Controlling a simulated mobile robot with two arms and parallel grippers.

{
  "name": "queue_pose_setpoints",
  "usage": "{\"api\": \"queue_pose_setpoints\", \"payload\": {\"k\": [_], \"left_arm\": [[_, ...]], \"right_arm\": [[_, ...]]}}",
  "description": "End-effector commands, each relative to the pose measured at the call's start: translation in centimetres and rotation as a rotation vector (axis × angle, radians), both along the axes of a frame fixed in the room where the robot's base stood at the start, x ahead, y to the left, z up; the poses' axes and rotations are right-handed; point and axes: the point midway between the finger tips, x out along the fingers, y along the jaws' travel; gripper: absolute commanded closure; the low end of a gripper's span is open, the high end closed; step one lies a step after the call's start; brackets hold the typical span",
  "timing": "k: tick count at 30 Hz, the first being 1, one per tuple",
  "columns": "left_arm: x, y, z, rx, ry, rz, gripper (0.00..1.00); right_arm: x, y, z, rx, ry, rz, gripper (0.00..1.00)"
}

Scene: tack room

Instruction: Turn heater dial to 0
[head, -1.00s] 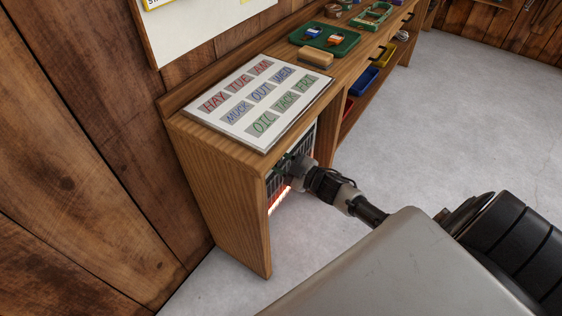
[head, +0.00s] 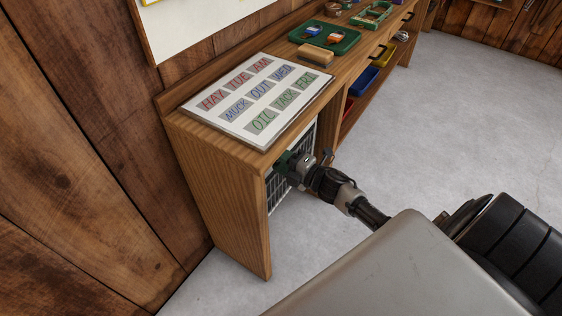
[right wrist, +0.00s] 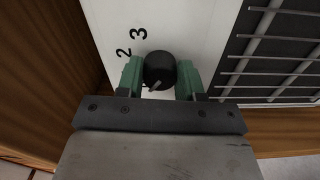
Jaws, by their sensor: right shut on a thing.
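The heater (head: 276,192) stands in the open bay under the near end of the bench, its wire grille dark in the head view. In the right wrist view its white panel (right wrist: 195,25) and grille (right wrist: 285,55) show. My right gripper (right wrist: 160,75) is shut on the dial, one green finger on each side. The figures 2 and 3 show at the dial's upper left; any other figures are hidden. In the head view my right gripper (head: 288,165) reaches into the bay. My left gripper is not in view.
The wooden bench (head: 215,150) has a side panel left of the heater and its top just above my gripper. A lettered board (head: 262,100), a brush (head: 315,56) and a green tray (head: 325,38) lie on top. The grey floor (head: 470,110) at right is clear.

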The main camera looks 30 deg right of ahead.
Motion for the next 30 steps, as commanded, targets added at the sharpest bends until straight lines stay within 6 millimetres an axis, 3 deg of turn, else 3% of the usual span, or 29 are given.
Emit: {"api": "queue_pose_setpoints", "payload": {"k": [23, 24, 28, 30], "left_arm": [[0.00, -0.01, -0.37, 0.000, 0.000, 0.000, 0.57], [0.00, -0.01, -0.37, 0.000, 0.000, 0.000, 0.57], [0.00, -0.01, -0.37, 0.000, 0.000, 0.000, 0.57], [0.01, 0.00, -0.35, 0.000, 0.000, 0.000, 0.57]], "right_arm": [[-0.10, 0.07, -0.15, -0.105, -0.040, 0.001, 0.87], [-0.10, 0.07, -0.15, -0.105, -0.040, 0.001, 0.62], [-0.09, 0.06, -0.12, -0.104, -0.040, 0.001, 0.42], [-0.06, 0.05, -0.09, -0.103, -0.041, 0.001, 0.38]]}}
